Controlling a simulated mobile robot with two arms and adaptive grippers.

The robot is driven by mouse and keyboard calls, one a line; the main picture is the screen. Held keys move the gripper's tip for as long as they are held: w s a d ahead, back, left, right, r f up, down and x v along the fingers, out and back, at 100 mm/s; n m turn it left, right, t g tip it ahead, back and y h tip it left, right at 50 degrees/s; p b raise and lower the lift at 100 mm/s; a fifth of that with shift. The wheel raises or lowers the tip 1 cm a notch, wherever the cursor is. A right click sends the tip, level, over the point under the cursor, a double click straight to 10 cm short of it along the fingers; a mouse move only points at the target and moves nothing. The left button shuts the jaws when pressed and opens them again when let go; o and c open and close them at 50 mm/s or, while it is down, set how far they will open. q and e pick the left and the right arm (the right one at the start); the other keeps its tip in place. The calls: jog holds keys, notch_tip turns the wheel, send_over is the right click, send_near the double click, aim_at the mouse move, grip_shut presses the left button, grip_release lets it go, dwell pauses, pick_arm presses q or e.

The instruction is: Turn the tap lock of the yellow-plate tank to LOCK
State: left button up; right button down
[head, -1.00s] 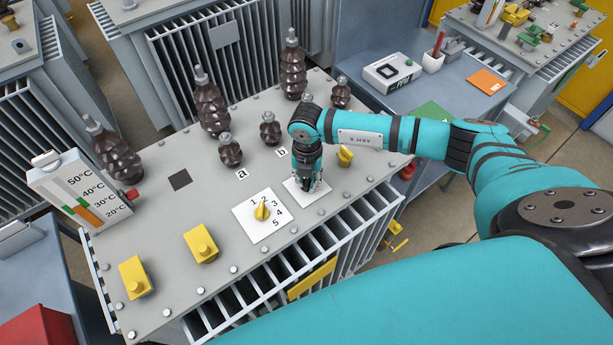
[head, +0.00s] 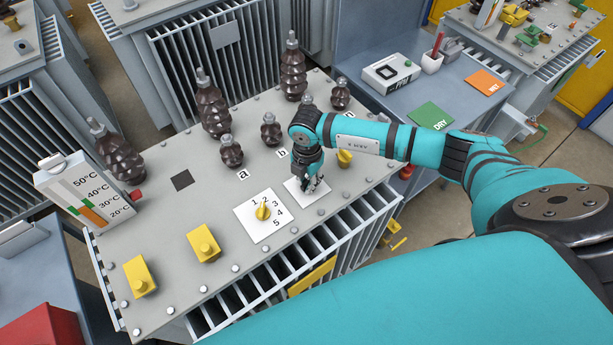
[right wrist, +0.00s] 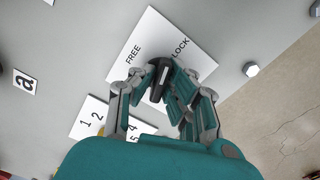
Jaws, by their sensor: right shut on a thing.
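The grey tank (head: 150,215) carries a yellow plate (head: 312,278) on its front side. On its top is a white lock plate (head: 318,200), marked FREE and LOCK in the right wrist view (right wrist: 190,30). A dark tap lock knob (right wrist: 157,78) stands on this plate. My right gripper (head: 311,184) is over the plate with its fingers shut on the knob; it also shows in the right wrist view (right wrist: 163,88). The knob's end points roughly between the two words; its exact setting is hard to tell, as the fingers partly cover it. My left gripper is not in view.
A yellow dial (head: 263,212) on a numbered white plate is just left of my right gripper. A yellow knob (head: 344,158) stands to its right, and dark ribbed insulators (head: 293,75) behind. A bench with a green DRY card (head: 431,115) is beyond the tank.

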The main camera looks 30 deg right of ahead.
aim_at(307, 180)
dwell(0.3)
jog(key=shift+w+m+p, duration=0.1)
jog(key=shift+m+p, duration=0.5)
jog(key=shift+m, duration=0.9)
jog(key=shift+r, duration=0.1)
jog(key=c, duration=1.3)
grip_release()
jog(key=shift+r, duration=0.15)
notch_tip(307, 180, up, 12)
jog(key=shift+f, duration=0.25)
